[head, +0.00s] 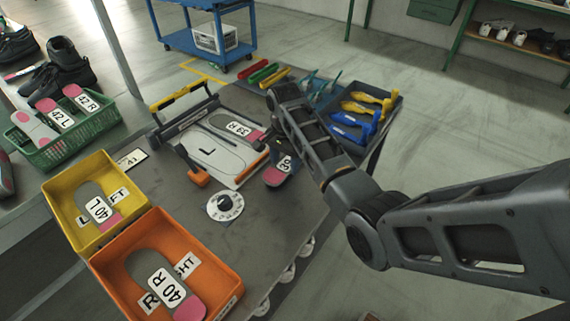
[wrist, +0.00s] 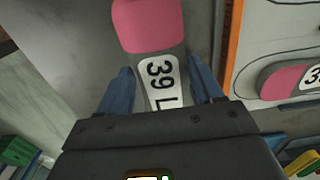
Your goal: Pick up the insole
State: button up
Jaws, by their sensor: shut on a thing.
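A grey insole with a pink end, labelled 39 L, fills the middle of the wrist view (wrist: 150,28). My gripper (wrist: 160,76) is shut on its sides, one blue finger along each edge. In the head view the insole (head: 275,177) shows just right of the white board, partly hidden by my arm. Whether it is clear of the table I cannot tell. Another insole, 39 R (head: 238,128), lies on the white board marked L (head: 207,152); its pink end also shows at right in the wrist view (wrist: 283,80).
A yellow bin (head: 70,243) holds insole 40 L; an orange bin (head: 112,303) holds 40 R. A green basket (head: 52,153) holds 42 L and 42 R. A dial (head: 226,204) sits on the dark table (head: 270,235). Blue and yellow tools (head: 360,118) lie behind my arm.

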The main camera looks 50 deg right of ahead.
aim_at(285, 166)
notch_tip(285, 166, up, 3)
jog(key=shift+r, duration=0.1)
jog(key=s+d+r+p, duration=0.1)
jog(key=s+d+r, duration=0.1)
jog(key=s, duration=0.3)
jog(key=s+d+r+p, duration=0.1)
jog(key=s+d+r, duration=0.1)
jog(key=s+r, duration=0.2)
jog(key=shift+s+r, duration=0.25)
jog(key=shift+s, duration=0.75)
